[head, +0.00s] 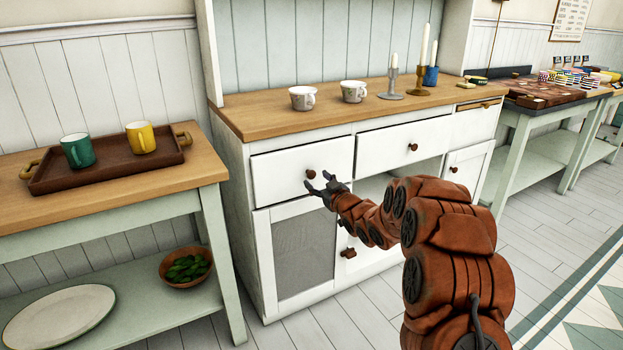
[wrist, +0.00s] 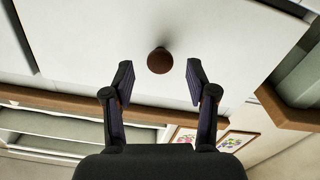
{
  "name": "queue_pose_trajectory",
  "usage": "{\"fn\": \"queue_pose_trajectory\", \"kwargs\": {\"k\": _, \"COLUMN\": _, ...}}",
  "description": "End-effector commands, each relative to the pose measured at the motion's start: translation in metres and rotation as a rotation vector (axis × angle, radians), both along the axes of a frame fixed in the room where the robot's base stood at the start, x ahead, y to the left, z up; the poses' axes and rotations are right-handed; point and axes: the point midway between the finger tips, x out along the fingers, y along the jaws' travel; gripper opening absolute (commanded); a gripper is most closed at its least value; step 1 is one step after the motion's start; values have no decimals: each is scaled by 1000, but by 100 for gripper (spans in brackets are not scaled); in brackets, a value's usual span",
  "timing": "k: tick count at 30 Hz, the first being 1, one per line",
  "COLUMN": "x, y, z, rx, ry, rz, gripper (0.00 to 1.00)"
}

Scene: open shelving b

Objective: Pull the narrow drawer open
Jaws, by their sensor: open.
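The narrow drawer (head: 280,176) is the white left one under the wooden top of the white cabinet. It is shut, its front flush with the cabinet. Its round brown knob (head: 311,174) also shows in the wrist view (wrist: 159,61), against the white drawer front (wrist: 100,40). My gripper (head: 325,182) is open and empty in front of this drawer, close to the knob. In the wrist view its fingertips (wrist: 159,80) lie on either side of the knob, with a gap on both sides. The knob looks slightly beyond the tips; I cannot tell the exact depth.
A wider drawer (head: 402,148) is shut to the right. Cups (head: 302,98) and candlesticks (head: 391,85) stand on the cabinet's wooden top (head: 270,122). A side table with a tray (head: 100,172) stands at the left. Below the drawer is a mesh-panel door (head: 303,250).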

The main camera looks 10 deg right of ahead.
Motion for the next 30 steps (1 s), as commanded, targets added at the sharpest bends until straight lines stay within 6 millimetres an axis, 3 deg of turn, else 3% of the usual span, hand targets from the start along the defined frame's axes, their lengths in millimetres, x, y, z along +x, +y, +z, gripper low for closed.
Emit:
{"fn": "queue_pose_trajectory", "kwargs": {"k": 12, "x": 36, "y": 12, "z": -2, "rx": 0, "ry": 3, "rz": 0, "gripper": 57}}
{"fn": "queue_pose_trajectory", "kwargs": {"k": 25, "x": 40, "y": 13, "z": 0, "rx": 0, "ry": 1, "rz": 0, "gripper": 57}}
{"fn": "queue_pose_trajectory", "kwargs": {"k": 30, "x": 40, "y": 13, "z": 0, "rx": 0, "ry": 1, "rz": -1, "gripper": 41}}
